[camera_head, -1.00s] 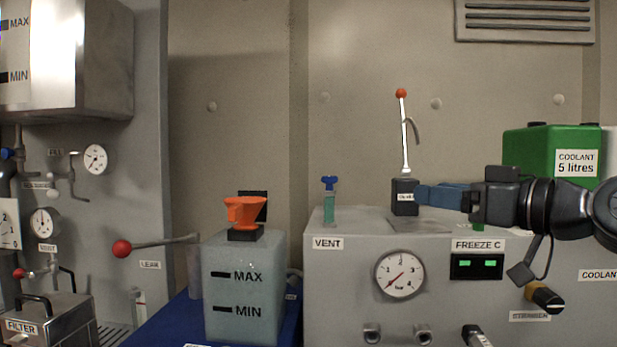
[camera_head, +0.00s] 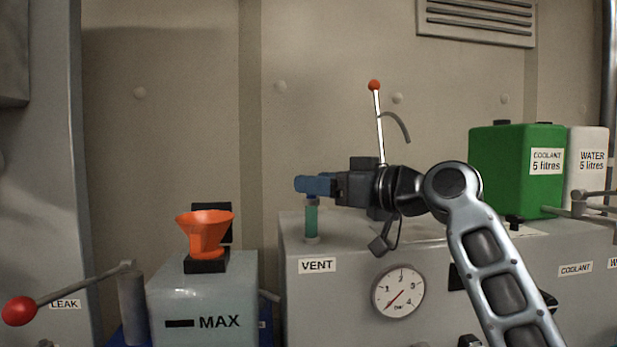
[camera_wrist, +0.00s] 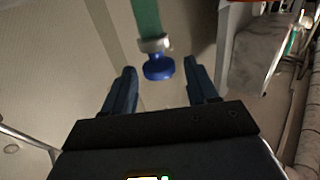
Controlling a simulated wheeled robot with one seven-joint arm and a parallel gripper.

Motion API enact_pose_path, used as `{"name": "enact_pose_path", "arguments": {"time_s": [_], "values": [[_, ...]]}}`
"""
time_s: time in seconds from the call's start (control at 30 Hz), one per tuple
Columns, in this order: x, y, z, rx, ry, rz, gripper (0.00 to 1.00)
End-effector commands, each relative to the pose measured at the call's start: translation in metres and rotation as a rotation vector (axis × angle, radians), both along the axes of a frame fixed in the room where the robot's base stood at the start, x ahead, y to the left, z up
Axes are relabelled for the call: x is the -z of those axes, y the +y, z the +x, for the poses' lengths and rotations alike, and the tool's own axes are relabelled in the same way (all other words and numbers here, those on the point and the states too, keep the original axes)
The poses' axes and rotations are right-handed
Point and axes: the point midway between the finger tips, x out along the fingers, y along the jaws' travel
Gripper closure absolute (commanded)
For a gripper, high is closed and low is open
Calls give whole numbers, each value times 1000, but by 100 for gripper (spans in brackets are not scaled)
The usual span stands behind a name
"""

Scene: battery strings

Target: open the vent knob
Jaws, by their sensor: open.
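The vent is a green upright tube (camera_head: 311,222) on top of the grey cabinet, behind the VENT label (camera_head: 317,265). In the head view its blue knob is hidden behind my gripper (camera_head: 312,186), whose blue fingers are level with the tube's top. In the wrist view the blue knob (camera_wrist: 159,67) and the green tube (camera_wrist: 146,18) show ahead of my gripper (camera_wrist: 162,82). The two fingers are apart, with the knob between their tips, and neither finger appears to touch it.
A lever with a red ball (camera_head: 374,86) stands behind my arm. An orange funnel (camera_head: 205,232) sits on the tank at the left. A red-ended leak lever (camera_head: 20,311) is at lower left. A green coolant can (camera_head: 515,165) stands at the right.

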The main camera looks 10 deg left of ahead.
Motion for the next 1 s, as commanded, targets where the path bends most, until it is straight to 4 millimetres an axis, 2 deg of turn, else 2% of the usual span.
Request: {"name": "enact_pose_path", "arguments": {"time_s": [0.2,0.5,1.0], "values": [[0,18,10,0,0,0,42],[0,20,11,0,0,1,42],[0,20,11,0,0,1,89]]}}
